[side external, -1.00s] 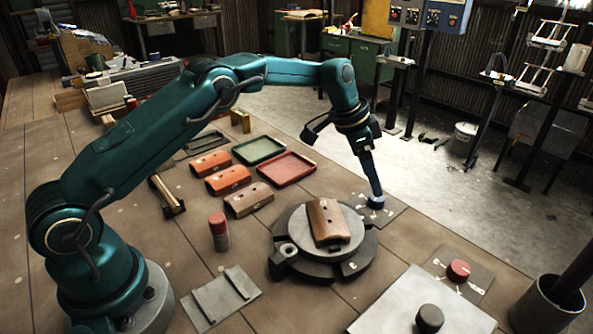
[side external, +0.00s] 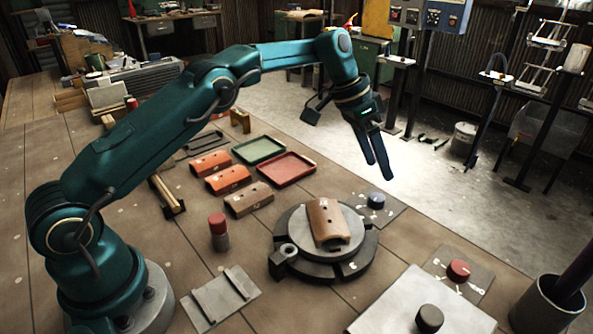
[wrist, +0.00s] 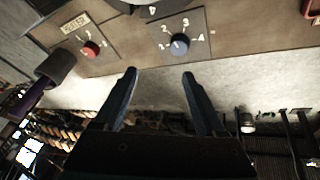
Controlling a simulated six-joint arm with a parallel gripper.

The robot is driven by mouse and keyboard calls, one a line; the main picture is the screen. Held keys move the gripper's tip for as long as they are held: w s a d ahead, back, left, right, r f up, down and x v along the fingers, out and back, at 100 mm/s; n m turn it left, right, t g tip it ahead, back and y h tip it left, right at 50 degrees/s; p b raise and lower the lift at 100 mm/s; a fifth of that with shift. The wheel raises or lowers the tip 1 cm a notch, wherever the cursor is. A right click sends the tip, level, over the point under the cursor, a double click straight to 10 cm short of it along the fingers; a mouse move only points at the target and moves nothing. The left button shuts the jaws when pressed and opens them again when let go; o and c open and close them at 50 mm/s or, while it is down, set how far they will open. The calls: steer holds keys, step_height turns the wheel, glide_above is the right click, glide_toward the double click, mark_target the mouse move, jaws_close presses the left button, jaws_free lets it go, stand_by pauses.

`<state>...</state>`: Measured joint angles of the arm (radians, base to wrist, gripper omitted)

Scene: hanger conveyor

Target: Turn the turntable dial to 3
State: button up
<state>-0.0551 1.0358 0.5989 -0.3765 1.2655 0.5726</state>
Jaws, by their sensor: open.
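The blue turntable dial (side external: 376,201) sits on a dark plate behind the round turntable (side external: 293,265). In the wrist view the dial (wrist: 180,43) shows with numbers up to 4 around it, the 3 at its upper right; I cannot clearly read which number its pointer faces. My gripper (side external: 382,171) is open and empty, above the dial and apart from it. In the wrist view its two fingers (wrist: 159,74) are spread, with the dial beyond their tips. A curved brown piece (side external: 326,222) with holes lies on the turntable.
A red dial (side external: 458,269) is on another plate at the right, near a dark cup-shaped holder (side external: 535,310). A black knob (side external: 429,318) stands on a pale plate. Red (side external: 287,168) and green (side external: 259,150) trays and several curved pieces lie left of the turntable.

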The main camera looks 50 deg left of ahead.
mark_target(375, 196)
steer(key=a+f+n+t+h, duration=0.1)
steer(key=f+n+t+h, duration=0.1)
steer(key=n, duration=0.8)
steer(key=a+f+n+t+h, duration=0.2)
steer(key=f+n, duration=0.1)
steer(key=n, duration=0.8)
steer(key=s+a+f+n+t+h, duration=0.1)
steer(key=f+n+t+h, duration=0.1)
steer(key=n, duration=0.9)
steer(key=shift+a+f, duration=0.15)
steer(key=shift+f, duration=0.55)
steer(key=shift+w+d+f, duration=0.15)
steer(key=shift+d, duration=0.1)
steer(key=shift+x, duration=2.2)
